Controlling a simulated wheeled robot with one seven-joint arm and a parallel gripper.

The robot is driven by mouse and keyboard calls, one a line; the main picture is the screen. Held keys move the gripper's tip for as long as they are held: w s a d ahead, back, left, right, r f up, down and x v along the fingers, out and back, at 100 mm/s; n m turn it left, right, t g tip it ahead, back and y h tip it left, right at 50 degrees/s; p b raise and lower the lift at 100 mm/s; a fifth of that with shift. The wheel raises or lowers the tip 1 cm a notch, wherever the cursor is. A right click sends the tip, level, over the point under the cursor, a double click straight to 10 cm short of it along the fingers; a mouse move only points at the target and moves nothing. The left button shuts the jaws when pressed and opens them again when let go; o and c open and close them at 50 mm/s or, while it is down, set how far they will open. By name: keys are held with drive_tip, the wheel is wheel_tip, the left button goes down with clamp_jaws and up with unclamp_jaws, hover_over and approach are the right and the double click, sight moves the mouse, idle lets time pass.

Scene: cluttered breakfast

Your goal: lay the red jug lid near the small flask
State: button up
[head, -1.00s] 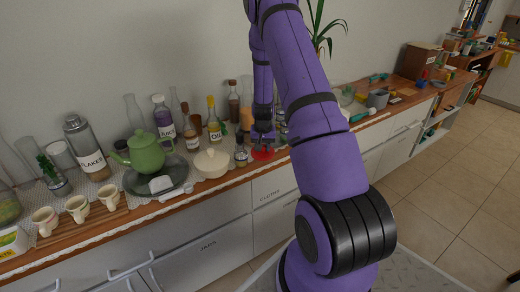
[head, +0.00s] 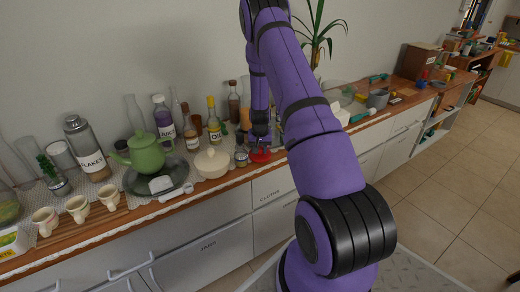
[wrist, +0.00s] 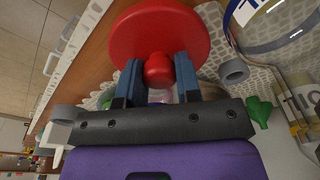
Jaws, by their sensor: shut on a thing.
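The red jug lid (head: 260,156) is a round red disc with a knob, near the front edge of the counter. My gripper (head: 260,147) is above it, pointing down. In the wrist view, the fingers (wrist: 158,75) are shut on the knob of the lid (wrist: 160,32). A small glass flask with a label (head: 241,157) stands just left of the lid, a small gap apart. In the wrist view, a labelled glass vessel (wrist: 275,35) stands close beside the lid. Whether the lid touches the counter is hard to tell.
A cream lidded bowl (head: 211,163) stands left of the flask, then a green teapot (head: 146,153) on a tray. An oil bottle (head: 214,125) and other bottles stand behind. The counter's front edge is close to the lid. Some counter to the right is clear.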

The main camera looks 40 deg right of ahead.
drive_tip(key=o, duration=0.9)
wheel_tip(320, 180, up, 12)
drive_tip(key=s+a, duration=0.1)
drive_tip(key=s+a+r+n+t, duration=0.15)
drive_tip(key=s+a+r, duration=0.25)
drive_tip(key=a+r, duration=0.75)
drive_tip(key=s+a+r+n+t, duration=0.1)
drive_tip(key=s+a+r+n, duration=0.25)
drive_tip(key=a+r, duration=0.75)
drive_tip(key=s+a+r+n, duration=0.1)
drive_tip(key=s+a+r, duration=0.2)
drive_tip(key=s, duration=0.5)
drive_tip(key=s+a+r+n+t, duration=0.1)
drive_tip(key=s+a+r, duration=0.2)
drive_tip(key=s, duration=0.5)
drive_tip(key=s+a+r+n+y, duration=0.1)
drive_tip(key=s+a+r, duration=0.2)
drive_tip(key=s+r, duration=0.2)
drive_tip(key=shift+s+a+r+n+t, duration=0.15)
drive_tip(key=shift+s+r+n+t, duration=0.05)
drive_tip(key=shift+s, duration=0.55)
drive_tip(key=shift+s+a+r+n+t, duration=0.15)
drive_tip(key=shift+s+n, duration=0.05)
drive_tip(key=shift+s, duration=0.5)
